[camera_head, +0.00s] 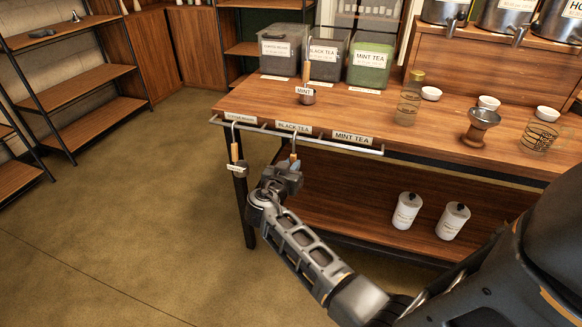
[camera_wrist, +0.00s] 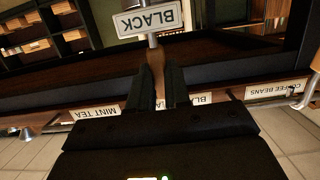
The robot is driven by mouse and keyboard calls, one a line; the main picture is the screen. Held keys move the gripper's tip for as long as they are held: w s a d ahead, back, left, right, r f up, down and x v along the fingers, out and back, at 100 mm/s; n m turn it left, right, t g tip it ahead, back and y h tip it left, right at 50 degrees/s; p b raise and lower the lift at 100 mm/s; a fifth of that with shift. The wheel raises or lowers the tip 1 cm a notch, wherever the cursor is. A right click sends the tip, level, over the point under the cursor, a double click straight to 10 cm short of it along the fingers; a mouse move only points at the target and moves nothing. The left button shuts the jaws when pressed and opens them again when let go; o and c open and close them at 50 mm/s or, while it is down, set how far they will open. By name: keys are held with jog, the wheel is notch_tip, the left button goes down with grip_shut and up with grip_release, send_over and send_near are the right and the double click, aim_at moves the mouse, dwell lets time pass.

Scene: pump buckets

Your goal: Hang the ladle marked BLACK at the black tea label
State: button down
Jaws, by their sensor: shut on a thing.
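My gripper (camera_head: 287,172) is shut on the wooden handle (camera_wrist: 159,75) of the ladle marked BLACK. Its white BLACK tag (camera_wrist: 151,20) shows upside down beyond the fingers in the wrist view. In the head view the ladle's handle (camera_head: 293,157) stands upright just below the black tea label (camera_head: 294,127) and the rail (camera_head: 340,146). Its hook end is close to the rail; I cannot tell whether it rests on it. The gripper hides the ladle's lower part there. In the wrist view the black tea label (camera_wrist: 201,99) is partly hidden behind the gripper.
Another ladle (camera_head: 235,152) hangs under the coffee beans label (camera_head: 240,118). A ladle tagged MINT (camera_head: 307,97) is at the counter's back left. The mint tea label (camera_head: 352,137) has nothing hanging below it. Two white canisters (camera_head: 407,210) stand on the lower shelf.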

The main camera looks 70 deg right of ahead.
jog(key=c, duration=1)
grip_release()
jog(key=shift+a, duration=0.1)
